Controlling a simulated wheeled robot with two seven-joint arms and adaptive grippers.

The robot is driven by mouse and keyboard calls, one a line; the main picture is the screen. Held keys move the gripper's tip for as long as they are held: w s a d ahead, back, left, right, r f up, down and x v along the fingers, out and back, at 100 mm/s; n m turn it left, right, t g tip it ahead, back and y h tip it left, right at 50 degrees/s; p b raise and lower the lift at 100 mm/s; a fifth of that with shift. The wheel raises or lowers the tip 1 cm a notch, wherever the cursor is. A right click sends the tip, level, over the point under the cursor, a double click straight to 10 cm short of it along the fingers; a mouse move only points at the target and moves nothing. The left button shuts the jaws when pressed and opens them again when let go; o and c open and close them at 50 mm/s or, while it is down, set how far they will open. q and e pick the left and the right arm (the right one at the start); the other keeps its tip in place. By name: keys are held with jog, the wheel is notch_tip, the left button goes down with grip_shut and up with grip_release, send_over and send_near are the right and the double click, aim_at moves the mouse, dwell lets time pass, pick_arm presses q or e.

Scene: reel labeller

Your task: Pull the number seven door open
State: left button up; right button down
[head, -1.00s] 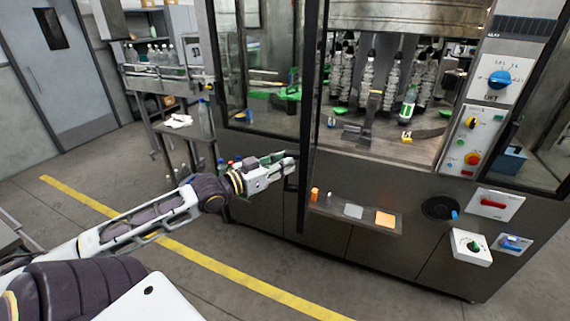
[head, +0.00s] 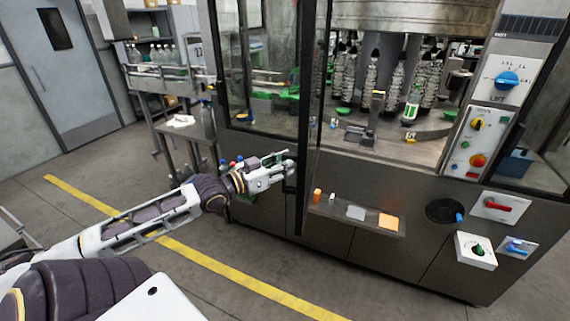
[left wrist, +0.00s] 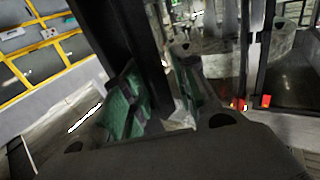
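A black-framed glass door (head: 310,110) stands nearly edge-on to the head view at the front of the machine, swung out from it. I can read no number on it. Its dark handle (head: 290,183) is on the left side, partly hidden by my left gripper (head: 287,166). In the left wrist view my left gripper (left wrist: 160,95) has its green-padded fingers either side of a dark upright bar, and looks shut on the handle. The exact contact is in shadow. My right gripper is not in view.
The machine's opening shows bottles and a steel table (head: 400,145). A small shelf (head: 350,222) and a control panel (head: 480,140) lie right of the door. A side stand (head: 185,130) is at left. The floor with the yellow line (head: 200,255) is clear.

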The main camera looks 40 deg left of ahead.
pick_arm(q)
jog(key=shift+w+r, duration=0.1)
jog(key=shift+r, duration=4.9)
